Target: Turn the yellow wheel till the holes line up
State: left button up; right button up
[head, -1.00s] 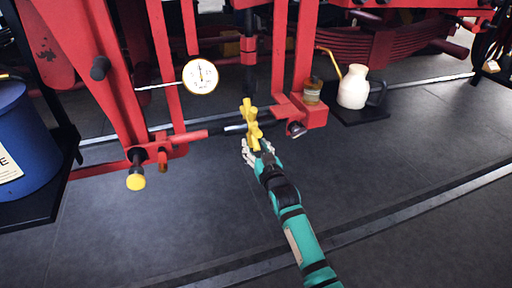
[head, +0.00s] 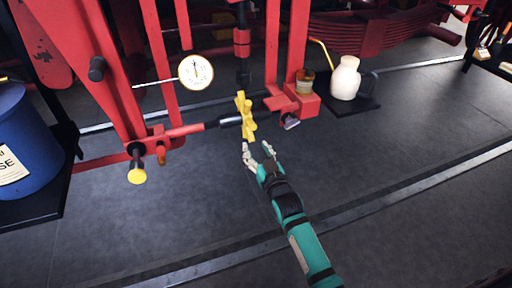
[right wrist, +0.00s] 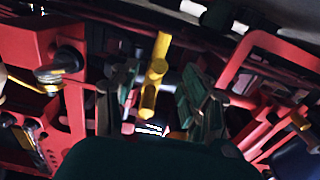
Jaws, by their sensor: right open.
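The yellow wheel (head: 245,116) sits on a dark and red horizontal shaft between red uprights in the head view. In the right wrist view the yellow wheel (right wrist: 154,76) shows between and beyond my fingers. My right gripper (head: 257,147) is open and empty, just below the wheel and apart from it; its fingers also show in the right wrist view (right wrist: 160,100). I cannot make out the holes. My left gripper is not in view.
A round white dial gauge (head: 196,72) stands left of the wheel. A yellow-tipped knob (head: 137,174) is lower left. A brown jar (head: 305,82) and a cream oil can (head: 346,79) stand at right. A blue drum (head: 22,140) is at left. The floor in front is clear.

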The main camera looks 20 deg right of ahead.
aim_at(254, 130)
jog(key=r+p, duration=0.1)
jog(key=r, duration=0.1)
jog(key=w+r+p, duration=0.1)
jog(key=r+p, duration=0.1)
jog(key=w+r+p, duration=0.1)
jog(key=r, duration=0.1)
jog(key=shift+w+r, duration=0.25)
jog(key=shift+w, duration=0.9)
grip_shut()
jog(key=shift+b, duration=0.35)
dwell(0.4)
